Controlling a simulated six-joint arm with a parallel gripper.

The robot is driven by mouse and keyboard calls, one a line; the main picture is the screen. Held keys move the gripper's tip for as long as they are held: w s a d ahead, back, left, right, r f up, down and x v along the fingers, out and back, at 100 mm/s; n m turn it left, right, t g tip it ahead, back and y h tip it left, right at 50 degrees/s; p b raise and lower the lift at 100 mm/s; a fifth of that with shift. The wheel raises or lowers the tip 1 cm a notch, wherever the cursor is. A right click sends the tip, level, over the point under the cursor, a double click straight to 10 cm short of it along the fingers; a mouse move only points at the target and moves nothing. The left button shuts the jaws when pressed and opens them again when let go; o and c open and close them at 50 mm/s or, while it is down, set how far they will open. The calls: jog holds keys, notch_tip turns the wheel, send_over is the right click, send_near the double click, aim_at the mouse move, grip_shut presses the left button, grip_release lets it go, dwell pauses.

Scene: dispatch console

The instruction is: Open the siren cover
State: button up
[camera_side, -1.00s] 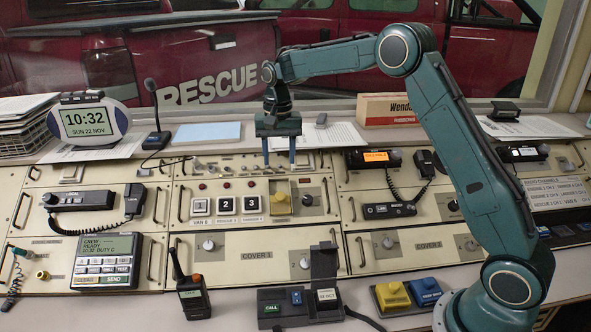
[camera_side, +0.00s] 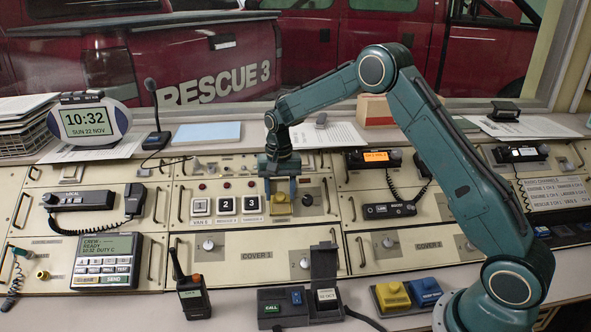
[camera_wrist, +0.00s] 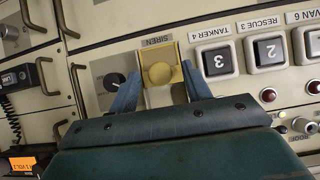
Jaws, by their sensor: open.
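The siren unit is a square yellow piece with a round yellow dome (camera_wrist: 160,73), under the label SIREN in the wrist view. In the side view the yellow siren piece (camera_side: 280,205) sits on the middle console panel, right of the numbered buttons.
A handset with a coiled cord (camera_side: 388,209) lies farther right. Below, the panel marked COVER 1 (camera_side: 257,255) is mostly clear.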

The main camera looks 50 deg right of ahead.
grip_shut()
jog(key=shift+w+d+r, duration=1.35)
jog(key=shift+w+d, duration=0.1)
grip_release()
jog(key=shift+r, duration=0.1)
notch_tip(320, 180, up, 14)
jog(key=shift+f, duration=0.2)
